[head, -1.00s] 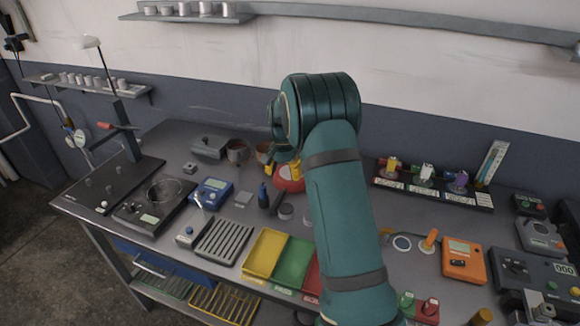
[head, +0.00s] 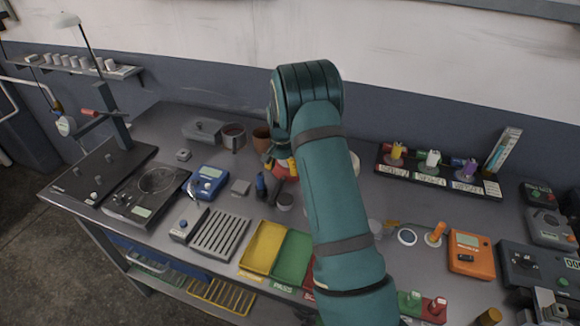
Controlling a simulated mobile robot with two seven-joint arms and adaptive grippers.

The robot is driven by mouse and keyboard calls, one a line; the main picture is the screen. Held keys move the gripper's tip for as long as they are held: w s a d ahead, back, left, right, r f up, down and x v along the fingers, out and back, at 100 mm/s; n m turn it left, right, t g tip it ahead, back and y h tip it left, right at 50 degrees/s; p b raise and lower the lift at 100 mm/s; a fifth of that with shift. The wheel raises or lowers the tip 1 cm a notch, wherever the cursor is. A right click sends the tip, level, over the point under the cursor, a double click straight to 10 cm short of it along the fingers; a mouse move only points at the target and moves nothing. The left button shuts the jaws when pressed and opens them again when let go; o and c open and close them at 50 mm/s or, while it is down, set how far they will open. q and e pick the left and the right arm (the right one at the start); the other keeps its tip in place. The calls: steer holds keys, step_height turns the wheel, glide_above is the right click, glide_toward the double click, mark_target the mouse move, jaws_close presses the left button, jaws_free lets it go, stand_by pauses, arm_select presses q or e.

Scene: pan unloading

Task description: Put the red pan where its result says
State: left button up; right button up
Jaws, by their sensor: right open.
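A red round dish (head: 284,171), which I take for the red pan, stands at the middle of the bench, partly covered by my right arm. Something yellow shows at it; I cannot tell what. My right gripper (head: 280,151) is beside and above it, mostly hidden behind my wrist; it is open, and contact with the dish cannot be made out. My left gripper is not in view.
A scale (head: 147,195), a blue meter (head: 207,183) and a slatted rack (head: 219,234) stand left. At right are a rack of coloured plugs (head: 437,176) and an orange meter (head: 471,256).

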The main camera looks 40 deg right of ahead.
mark_target(282, 179)
steer(key=shift+a+f, duration=0.2)
steer(key=shift+f, duration=2.6)
jaws_close()
